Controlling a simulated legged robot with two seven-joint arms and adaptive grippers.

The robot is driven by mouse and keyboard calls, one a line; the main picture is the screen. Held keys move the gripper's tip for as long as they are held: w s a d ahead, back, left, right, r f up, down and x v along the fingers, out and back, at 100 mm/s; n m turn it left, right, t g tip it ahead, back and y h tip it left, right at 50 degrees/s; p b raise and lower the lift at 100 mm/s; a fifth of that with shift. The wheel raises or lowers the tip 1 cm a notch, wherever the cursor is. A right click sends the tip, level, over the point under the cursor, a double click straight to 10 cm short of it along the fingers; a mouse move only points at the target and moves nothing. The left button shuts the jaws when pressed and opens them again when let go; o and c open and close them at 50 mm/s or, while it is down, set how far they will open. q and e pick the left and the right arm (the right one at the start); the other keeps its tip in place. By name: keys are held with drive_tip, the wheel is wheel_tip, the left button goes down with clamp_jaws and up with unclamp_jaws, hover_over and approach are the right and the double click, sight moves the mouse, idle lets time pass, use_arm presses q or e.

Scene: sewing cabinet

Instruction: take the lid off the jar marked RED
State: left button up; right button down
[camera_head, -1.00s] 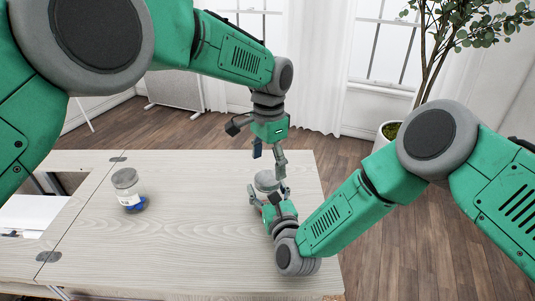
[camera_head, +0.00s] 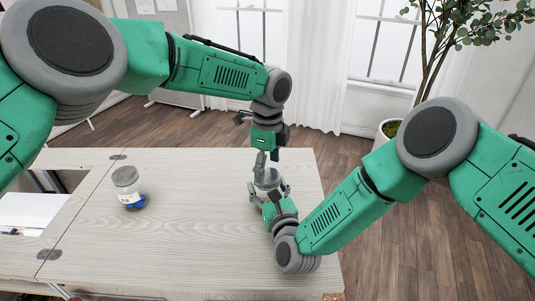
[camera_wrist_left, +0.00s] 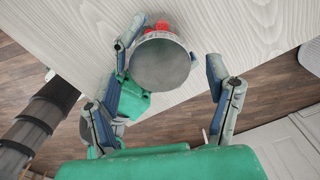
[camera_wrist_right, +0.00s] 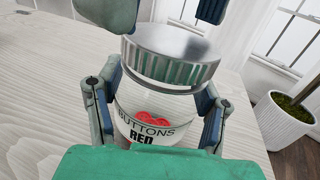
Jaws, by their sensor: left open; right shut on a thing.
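The jar marked RED (camera_wrist_right: 140,134) is a clear jar with red buttons, standing upright on the table's right part. Its grey metal lid (camera_wrist_right: 170,56) is on it; the lid also shows from above in the left wrist view (camera_wrist_left: 160,64). My right gripper (camera_head: 268,190) is shut around the jar's body, below the lid. My left gripper (camera_head: 267,160) points down from above, open, with its fingers (camera_wrist_left: 168,58) on either side of the lid. One finger is close to the lid's edge; a gap shows at the other. Whether the near finger touches cannot be told.
A second jar (camera_head: 126,180) with a grey lid and blue contents stands on the left of the pale wooden table (camera_head: 190,235). The table between the jars is clear. A potted plant (camera_head: 391,128) stands on the floor beyond the table.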

use_arm(q)
drive_tip(key=shift+f, duration=1.1)
drive_tip(key=c, duration=1.2)
drive_tip(key=shift+c, duration=0.2)
